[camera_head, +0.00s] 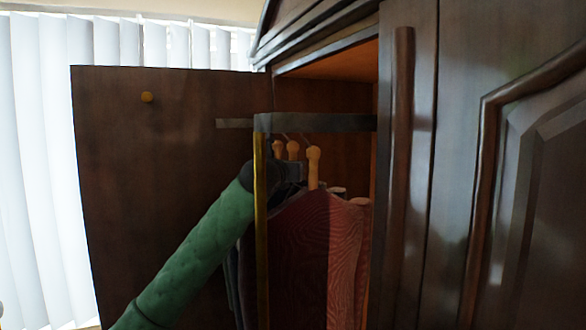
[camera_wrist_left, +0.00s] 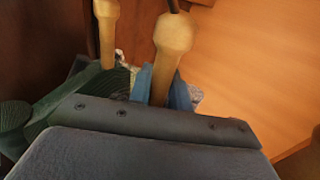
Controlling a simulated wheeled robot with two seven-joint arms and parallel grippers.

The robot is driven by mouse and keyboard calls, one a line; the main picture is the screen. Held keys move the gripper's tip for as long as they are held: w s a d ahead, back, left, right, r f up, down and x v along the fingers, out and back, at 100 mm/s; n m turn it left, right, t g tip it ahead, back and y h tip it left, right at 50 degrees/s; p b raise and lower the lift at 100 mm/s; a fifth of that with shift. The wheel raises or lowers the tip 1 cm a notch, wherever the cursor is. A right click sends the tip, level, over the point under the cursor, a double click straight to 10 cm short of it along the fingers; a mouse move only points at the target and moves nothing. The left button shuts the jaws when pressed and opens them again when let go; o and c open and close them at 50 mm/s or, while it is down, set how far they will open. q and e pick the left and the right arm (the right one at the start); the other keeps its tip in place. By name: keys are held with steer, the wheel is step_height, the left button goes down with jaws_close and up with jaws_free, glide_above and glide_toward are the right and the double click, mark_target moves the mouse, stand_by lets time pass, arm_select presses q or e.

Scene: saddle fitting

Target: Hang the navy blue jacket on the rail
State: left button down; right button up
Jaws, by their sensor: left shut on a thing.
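The dark rail (camera_head: 318,122) runs across the open wardrobe. Several hangers with pale wooden ends (camera_head: 314,166) are below it, with thin hooks rising toward it. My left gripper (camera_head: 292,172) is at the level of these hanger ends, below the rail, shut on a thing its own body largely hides. Dark blue-grey cloth, likely the navy blue jacket (camera_head: 246,275), hangs below the gripper, partly behind the gold upright. In the left wrist view, blue cloth (camera_wrist_left: 142,82) lies around a wooden hanger end (camera_wrist_left: 173,45) just beyond the gripper. My right gripper is out of view.
A dark red garment (camera_head: 300,250) and a paler red one (camera_head: 347,255) fill the space right of the gripper. The gold upright (camera_head: 261,220) stands close to my left forearm. The wardrobe door (camera_head: 160,180) is open at left; a closed panel (camera_head: 530,180) is at right.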

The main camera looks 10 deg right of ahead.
arm_select(q)
steer(key=c, duration=1.2)
jaws_free()
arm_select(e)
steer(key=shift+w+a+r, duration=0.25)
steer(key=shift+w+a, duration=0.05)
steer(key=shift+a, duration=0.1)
arm_select(q)
steer(key=shift+f, duration=0.1)
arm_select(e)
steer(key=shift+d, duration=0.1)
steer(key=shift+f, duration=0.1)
